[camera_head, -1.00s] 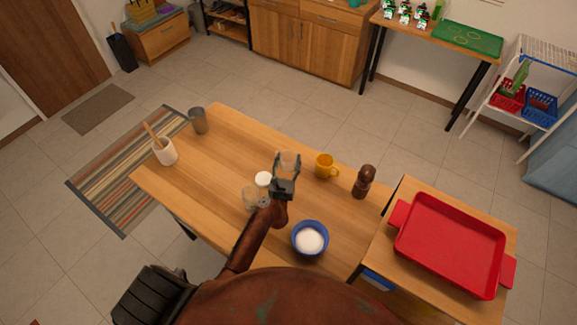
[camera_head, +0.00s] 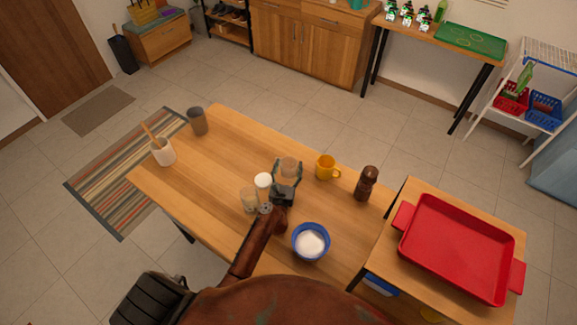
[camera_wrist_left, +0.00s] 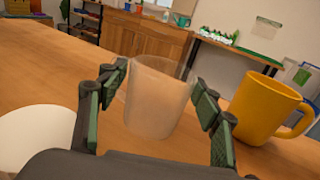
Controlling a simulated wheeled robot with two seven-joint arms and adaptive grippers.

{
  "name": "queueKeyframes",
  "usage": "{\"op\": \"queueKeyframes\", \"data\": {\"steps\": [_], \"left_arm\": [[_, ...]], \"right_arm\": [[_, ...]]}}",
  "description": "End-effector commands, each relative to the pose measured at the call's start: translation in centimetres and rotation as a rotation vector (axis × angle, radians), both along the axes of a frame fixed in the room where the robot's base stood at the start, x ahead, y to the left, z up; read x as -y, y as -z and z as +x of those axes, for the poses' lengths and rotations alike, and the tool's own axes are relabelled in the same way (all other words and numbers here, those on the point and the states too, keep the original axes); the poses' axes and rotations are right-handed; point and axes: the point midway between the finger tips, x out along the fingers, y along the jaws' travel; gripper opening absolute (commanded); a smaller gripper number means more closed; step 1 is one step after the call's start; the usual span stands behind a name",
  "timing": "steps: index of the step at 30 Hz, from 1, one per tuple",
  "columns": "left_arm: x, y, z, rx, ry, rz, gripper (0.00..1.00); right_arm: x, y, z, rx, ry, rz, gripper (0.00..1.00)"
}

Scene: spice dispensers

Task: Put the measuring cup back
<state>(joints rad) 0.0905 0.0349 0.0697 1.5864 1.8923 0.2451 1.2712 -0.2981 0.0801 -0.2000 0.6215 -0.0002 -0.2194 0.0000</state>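A small clear, frosted cup (camera_head: 289,167), which I take for the measuring cup, is between the fingers of my left gripper (camera_head: 287,172) above the wooden table. In the left wrist view the cup (camera_wrist_left: 158,100) is slightly tilted, with the fingertips (camera_wrist_left: 160,92) against its two sides. The gripper looks closed on it. Whether the cup's base touches the table is hard to tell. My right gripper is not in view.
A white-lidded jar (camera_head: 263,181) and clear glass (camera_head: 250,200) stand left of the gripper. A yellow mug (camera_head: 325,168), pepper mill (camera_head: 367,183) and blue bowl of white powder (camera_head: 311,242) are to the right. The table's left middle (camera_head: 205,180) is clear.

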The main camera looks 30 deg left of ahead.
Motion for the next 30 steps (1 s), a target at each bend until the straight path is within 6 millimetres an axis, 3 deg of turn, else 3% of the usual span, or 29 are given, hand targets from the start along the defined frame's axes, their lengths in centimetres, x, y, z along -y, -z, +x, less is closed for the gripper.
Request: {"op": "queueKeyframes", "data": {"steps": [14,30], "left_arm": [[0.0,-0.8,-0.1,0.001,0.000,-0.001,0.67],[2.8,-0.3,-10.0,-0.002,-0.001,-0.002,0.67]], "right_arm": [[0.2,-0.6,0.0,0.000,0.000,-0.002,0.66],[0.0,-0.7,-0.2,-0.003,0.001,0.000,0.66]]}}
